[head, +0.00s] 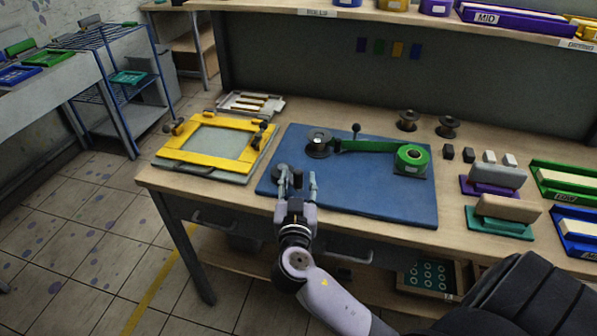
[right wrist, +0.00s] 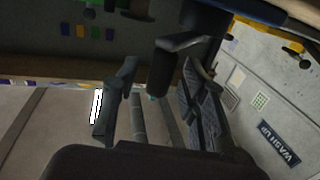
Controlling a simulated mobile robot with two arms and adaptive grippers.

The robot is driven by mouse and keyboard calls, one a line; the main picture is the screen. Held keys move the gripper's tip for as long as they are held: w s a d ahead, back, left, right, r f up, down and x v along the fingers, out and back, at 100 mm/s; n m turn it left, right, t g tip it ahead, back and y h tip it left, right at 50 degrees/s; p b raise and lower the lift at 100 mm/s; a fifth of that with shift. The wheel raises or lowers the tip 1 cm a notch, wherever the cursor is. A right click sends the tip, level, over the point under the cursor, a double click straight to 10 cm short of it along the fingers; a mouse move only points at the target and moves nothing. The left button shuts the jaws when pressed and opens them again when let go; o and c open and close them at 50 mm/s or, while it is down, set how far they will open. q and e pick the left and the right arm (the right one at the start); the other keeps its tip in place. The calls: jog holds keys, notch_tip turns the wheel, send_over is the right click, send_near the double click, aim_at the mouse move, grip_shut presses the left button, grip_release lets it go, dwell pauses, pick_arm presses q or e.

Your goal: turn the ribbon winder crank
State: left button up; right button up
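The ribbon winder's dark reel (head: 319,142) stands on the blue mat (head: 390,200). Green ribbon (head: 368,146) runs from it past a small knobbed post (head: 356,130) to a green roll (head: 411,158). My right gripper (head: 298,176) is at the mat's front left, fingers apart and pointing toward the reel. A dark rounded piece (head: 280,172) shows at its left fingertip, perhaps the crank grip. In the right wrist view, a dark bent handle (right wrist: 165,70) appears between the spread fingers of the right gripper (right wrist: 160,95); contact cannot be told. My left gripper is out of view.
A yellow-framed screen (head: 172,154) lies left of the mat. Purple-based (head: 492,180) and green-based (head: 500,219) blocks and a green tray (head: 563,183) are at right. A shelf (head: 350,14) overhangs the back.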

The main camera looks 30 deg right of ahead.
jog(key=shift+w+d, duration=0.45)
jog(key=shift+w, duration=0.1)
jog(key=shift+c, duration=0.4)
grip_shut()
